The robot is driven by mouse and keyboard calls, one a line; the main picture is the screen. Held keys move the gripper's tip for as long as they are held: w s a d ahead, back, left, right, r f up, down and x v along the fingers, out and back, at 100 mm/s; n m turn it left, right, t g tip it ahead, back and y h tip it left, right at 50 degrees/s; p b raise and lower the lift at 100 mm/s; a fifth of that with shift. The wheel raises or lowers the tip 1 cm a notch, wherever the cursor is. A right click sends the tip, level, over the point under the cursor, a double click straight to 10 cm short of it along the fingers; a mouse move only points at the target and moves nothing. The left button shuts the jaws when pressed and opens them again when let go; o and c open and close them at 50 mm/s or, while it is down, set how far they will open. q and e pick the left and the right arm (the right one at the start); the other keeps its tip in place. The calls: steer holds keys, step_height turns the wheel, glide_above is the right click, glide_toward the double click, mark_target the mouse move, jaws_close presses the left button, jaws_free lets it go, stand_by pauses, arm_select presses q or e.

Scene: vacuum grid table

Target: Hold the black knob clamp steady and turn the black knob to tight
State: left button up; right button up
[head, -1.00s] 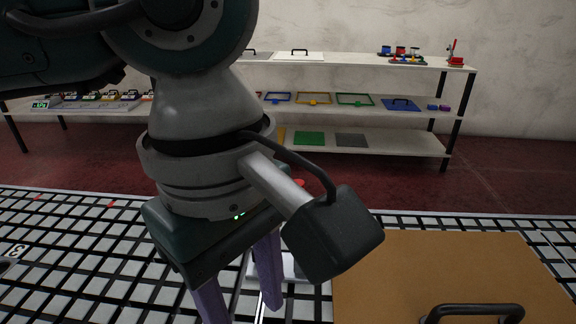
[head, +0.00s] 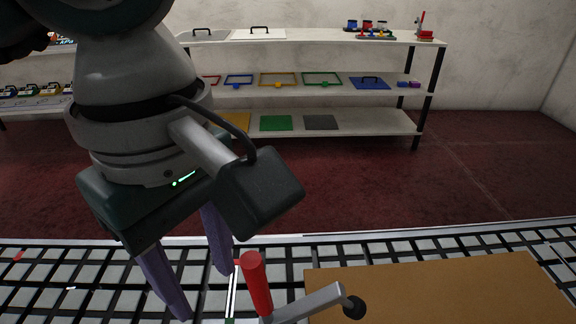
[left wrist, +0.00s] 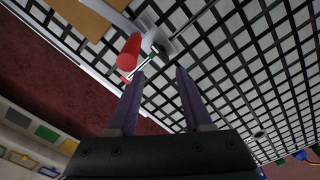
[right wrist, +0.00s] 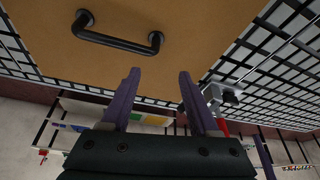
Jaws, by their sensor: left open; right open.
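The clamp has a red upright handle (head: 257,284) and a grey arm (head: 308,303) that ends in a black knob (head: 354,307). It stands low in the middle of the head view, and its base is cut off. My left gripper (head: 202,290) is open and empty, just left of the red handle. In the left wrist view the red handle (left wrist: 128,52) shows beyond the open fingers (left wrist: 160,74), not between them. My right gripper (right wrist: 159,74) is open and empty in its own view. Grey and red clamp parts (right wrist: 218,98) show right of its fingers, partly hidden.
A brown board (head: 440,290) lies on the grid table (head: 60,285), right of the clamp. A black handle (right wrist: 118,40) is fixed on the board in the right wrist view. Shelves (head: 340,122) with panels and small items stand behind the table, across a red floor.

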steer(key=w+a+r+n+t+y, duration=0.2)
steer(key=w+a+r+n, duration=0.6)
steer(key=w+a+r, duration=0.45)
steer(key=s+d+f+n+g+h, duration=0.1)
steer(key=f+n+g, duration=0.1)
steer(key=d+f+n+g+h, duration=0.1)
steer(key=f+n+g, duration=0.1)
steer(key=s+d+f+n+g+h, duration=0.1)
steer(key=f+n+g, duration=0.1)
steer(key=f+n, duration=0.1)
steer(key=shift+s+d, duration=0.1)
steer(key=shift+s, duration=0.25)
steer(key=shift+s+d+f, duration=0.1)
steer(key=shift+s+f, duration=0.1)
steer(key=shift+f, duration=0.1)
step_height(320, 180, down, 10)
steer(key=shift+r, duration=0.25)
steer(key=shift+c, duration=0.3)
jaws_close()
